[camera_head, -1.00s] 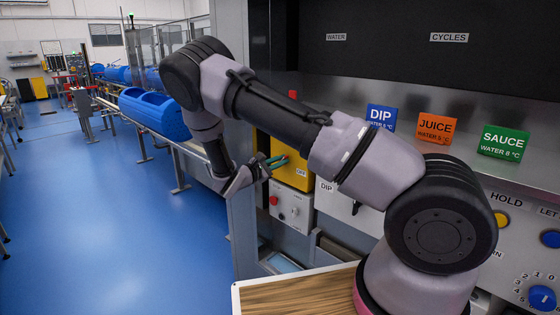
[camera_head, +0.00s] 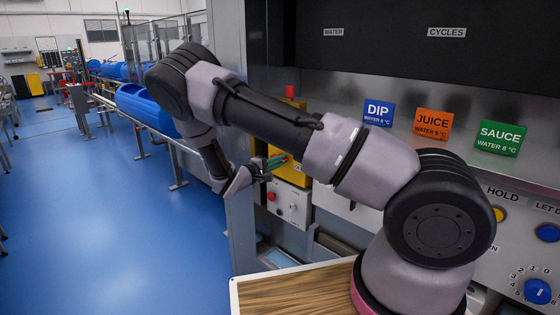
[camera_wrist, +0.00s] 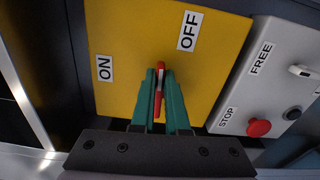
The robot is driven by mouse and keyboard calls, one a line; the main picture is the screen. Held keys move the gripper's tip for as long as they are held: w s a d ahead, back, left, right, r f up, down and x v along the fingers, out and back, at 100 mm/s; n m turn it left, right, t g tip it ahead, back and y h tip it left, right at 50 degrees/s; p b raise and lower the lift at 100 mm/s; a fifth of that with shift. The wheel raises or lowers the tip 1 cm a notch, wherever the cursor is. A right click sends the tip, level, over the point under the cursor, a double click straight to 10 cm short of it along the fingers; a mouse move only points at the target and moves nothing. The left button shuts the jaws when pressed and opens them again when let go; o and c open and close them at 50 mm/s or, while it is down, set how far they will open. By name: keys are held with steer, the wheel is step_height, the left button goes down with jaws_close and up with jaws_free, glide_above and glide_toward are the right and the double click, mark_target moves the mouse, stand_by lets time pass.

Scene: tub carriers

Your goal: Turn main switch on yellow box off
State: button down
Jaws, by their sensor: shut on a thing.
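The yellow box (camera_wrist: 212,65) fills the middle of the wrist view, with an ON label at its left and an OFF label at its upper right. Its main switch has a narrow red handle (camera_wrist: 161,68), which stands nearly upright in that view, between the directions of the two labels. My gripper (camera_wrist: 160,88) has green fingers shut on this handle, one on each side; they hide part of it. In the head view, my gripper (camera_head: 277,162) reaches the front of the yellow box (camera_head: 299,178), and the handle cannot be made out there.
A grey control box (camera_wrist: 270,85) with a red STOP button (camera_wrist: 259,127) and a FREE label adjoins the yellow box. A wooden board (camera_head: 295,295) lies below my arm. A conveyor with blue tubs (camera_head: 147,107) runs at the left, beside open blue floor.

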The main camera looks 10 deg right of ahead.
steer(key=shift+a+f+m, duration=0.15)
steer(key=shift+f+m, duration=0.05)
steer(key=shift+m, duration=0.3)
steer(key=c, duration=0.9)
jaws_free()
steer(key=v, duration=1)
steer(key=shift+s+a, duration=0.25)
steer(key=shift+a, duration=0.1)
